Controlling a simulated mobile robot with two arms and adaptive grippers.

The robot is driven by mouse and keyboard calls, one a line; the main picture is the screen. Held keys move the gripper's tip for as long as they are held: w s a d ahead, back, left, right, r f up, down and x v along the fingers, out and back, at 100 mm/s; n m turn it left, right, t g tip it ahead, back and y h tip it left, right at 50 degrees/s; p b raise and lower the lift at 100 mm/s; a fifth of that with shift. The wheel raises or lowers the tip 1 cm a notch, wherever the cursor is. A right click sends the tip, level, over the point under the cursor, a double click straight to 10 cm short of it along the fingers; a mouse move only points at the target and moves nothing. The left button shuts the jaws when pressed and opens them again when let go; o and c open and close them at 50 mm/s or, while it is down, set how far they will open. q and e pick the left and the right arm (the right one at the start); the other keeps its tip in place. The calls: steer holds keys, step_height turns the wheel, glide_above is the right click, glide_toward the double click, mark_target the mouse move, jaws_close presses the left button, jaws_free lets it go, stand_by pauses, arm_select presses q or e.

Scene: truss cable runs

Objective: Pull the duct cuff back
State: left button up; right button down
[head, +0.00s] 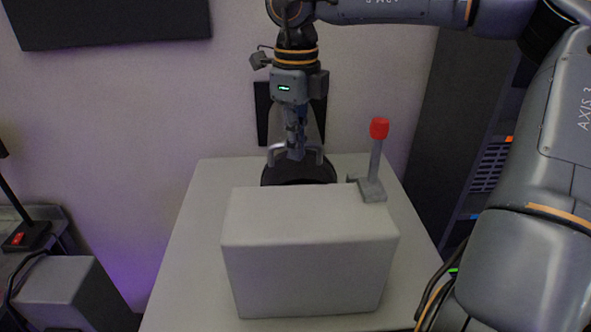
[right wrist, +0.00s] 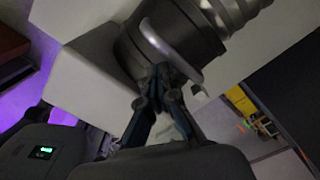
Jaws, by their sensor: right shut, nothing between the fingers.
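The duct cuff (head: 298,174) is a dark round collar on the table, partly hidden behind a pale box. It carries a grey bar handle (head: 314,149). In the right wrist view the cuff (right wrist: 175,28) is dark and cylindrical, with the silver handle (right wrist: 170,48) across it and a ribbed duct (right wrist: 240,10) beyond. My right gripper (head: 296,152) points down at the middle of the handle, its fingers together with nothing between them. In the right wrist view its fingertips (right wrist: 161,72) are close by the handle; I cannot tell whether they touch. My left gripper is not in view.
The pale box (head: 310,255) stands on the pale table (head: 190,245) in front of the cuff. A dark cabinet (head: 430,140) is at the right. The table's left side is clear.

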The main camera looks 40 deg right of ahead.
step_height(320, 180, up, 7)
steer(key=p, duration=0.2)
steer(key=shift+s+a, duration=0.4)
steer(key=shift+s, duration=0.05)
